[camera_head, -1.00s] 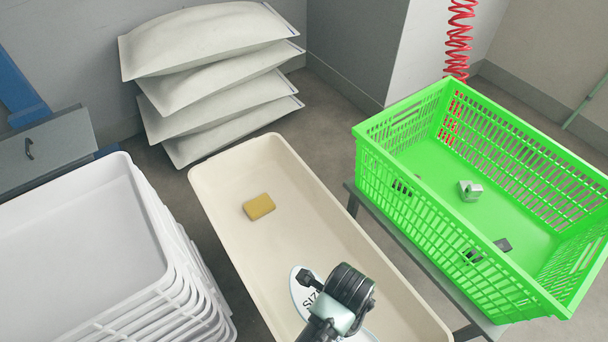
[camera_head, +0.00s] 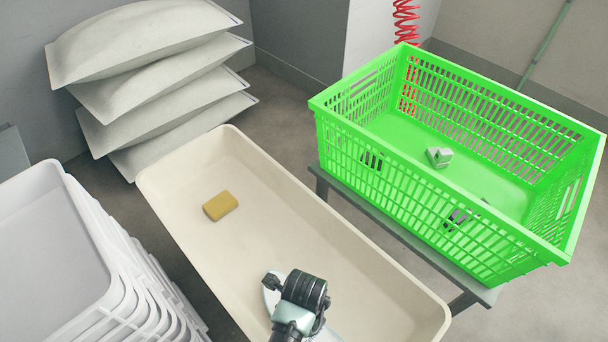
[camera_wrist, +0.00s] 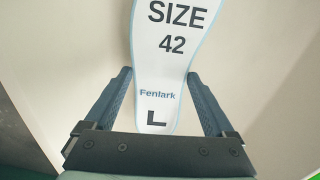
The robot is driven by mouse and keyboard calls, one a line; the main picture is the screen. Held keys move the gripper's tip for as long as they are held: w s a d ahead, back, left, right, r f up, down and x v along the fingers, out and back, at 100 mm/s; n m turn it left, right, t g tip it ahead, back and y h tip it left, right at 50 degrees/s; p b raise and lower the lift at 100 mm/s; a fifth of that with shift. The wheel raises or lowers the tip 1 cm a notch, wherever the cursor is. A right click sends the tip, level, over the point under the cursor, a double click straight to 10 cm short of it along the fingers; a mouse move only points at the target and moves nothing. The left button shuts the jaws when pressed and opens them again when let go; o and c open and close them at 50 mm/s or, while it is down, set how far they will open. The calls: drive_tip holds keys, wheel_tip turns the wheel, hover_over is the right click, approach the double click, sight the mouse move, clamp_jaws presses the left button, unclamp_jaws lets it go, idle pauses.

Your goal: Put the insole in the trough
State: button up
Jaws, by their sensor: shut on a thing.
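The insole (camera_wrist: 168,60) is white with a pale blue edge and printed "SIZE 42", "Fenlark" and "L". In the wrist view its heel end lies between the two fingers of my gripper (camera_wrist: 159,74), which is shut on it. In the head view my gripper (camera_head: 300,292) is over the near end of the long cream trough (camera_head: 285,225). I cannot tell whether the insole touches the trough floor.
A yellow sponge-like block (camera_head: 220,205) lies in the trough's far half. A green crate (camera_head: 400,185) with small metal parts stands on a grey bench to the right. Stacked white trays (camera_head: 50,250) are at left, filled sacks (camera_head: 160,95) behind. The trough's middle is clear.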

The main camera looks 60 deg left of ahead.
drive_tip(key=shift+f, duration=0.65)
drive_tip(key=shift+f, duration=0.15)
drive_tip(key=o, duration=1)
drive_tip(key=shift+o, duration=0.2)
wheel_tip(320, 180, up, 12)
drive_tip(key=p, duration=0.5)
drive_tip(key=shift+p, duration=0.35)
drive_tip(key=shift+w+r, duration=0.1)
drive_tip(key=shift+r, duration=0.1)
